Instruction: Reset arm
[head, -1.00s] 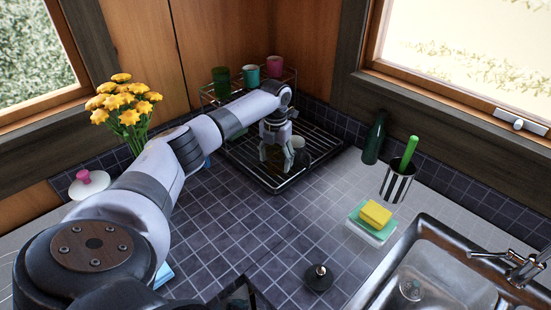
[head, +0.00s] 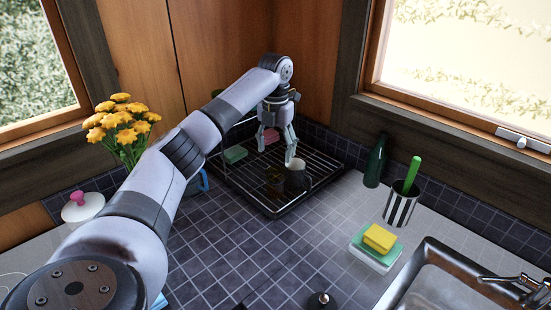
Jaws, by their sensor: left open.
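My left arm reaches from the lower left over the counter to the drying rack. My left gripper (head: 276,150) points down above the black wire rack (head: 322,163), with its two fingers spread and nothing between them. My right gripper is not in view.
Pink (head: 270,136) and teal (head: 236,154) items show behind the gripper, partly hidden. Yellow flowers (head: 122,125) and a white lidded pot (head: 82,208) stand left. A green bottle (head: 375,161), striped cup (head: 402,205), sponges (head: 379,239) and sink (head: 440,285) are right. The mid-counter is mostly clear.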

